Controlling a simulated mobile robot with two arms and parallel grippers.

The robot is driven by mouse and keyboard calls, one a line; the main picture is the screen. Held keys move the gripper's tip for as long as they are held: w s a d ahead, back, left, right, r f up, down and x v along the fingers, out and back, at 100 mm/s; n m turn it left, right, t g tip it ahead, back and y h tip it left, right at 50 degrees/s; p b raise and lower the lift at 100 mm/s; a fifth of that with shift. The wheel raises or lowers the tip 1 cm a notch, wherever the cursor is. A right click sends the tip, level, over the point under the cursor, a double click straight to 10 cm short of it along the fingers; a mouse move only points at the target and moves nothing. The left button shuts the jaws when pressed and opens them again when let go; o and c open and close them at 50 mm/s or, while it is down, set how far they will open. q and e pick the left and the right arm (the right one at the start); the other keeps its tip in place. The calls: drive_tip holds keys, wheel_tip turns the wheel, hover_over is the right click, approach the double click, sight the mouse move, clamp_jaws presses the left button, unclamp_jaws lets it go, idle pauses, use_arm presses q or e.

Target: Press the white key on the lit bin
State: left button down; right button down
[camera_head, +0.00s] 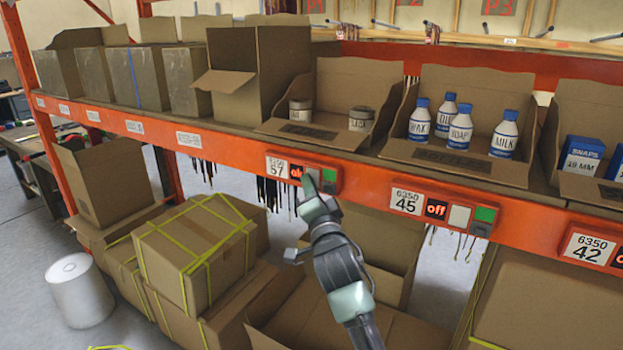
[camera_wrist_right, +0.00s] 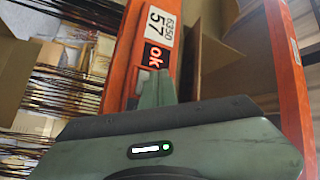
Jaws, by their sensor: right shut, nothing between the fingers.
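The orange shelf rail carries a panel under bin tag 57 (camera_head: 277,168). The display also shows in the wrist view (camera_wrist_right: 154,55). In the wrist view the fingers (camera_wrist_right: 156,88) hide the keys. My left gripper is not in view.
Panel 45 has an "off" display (camera_head: 435,209) and its own white key (camera_head: 459,217). Above panel 57 an open cardboard bin (camera_head: 315,138) holds two jars; white bottles (camera_head: 461,128) stand to the right. Taped boxes (camera_head: 196,245) fill the space below left.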

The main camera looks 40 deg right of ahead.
idle(0.4)
drive_tip(key=shift+s+a, duration=0.35)
drive_tip(key=shift+a, duration=0.35)
drive_tip(key=a, duration=0.1)
drive_tip(key=s+a, duration=0.1)
drive_tip(key=a, duration=0.1)
drive_tip(key=s+a, duration=0.1)
drive_tip(key=shift+a, duration=0.3)
idle(0.7)
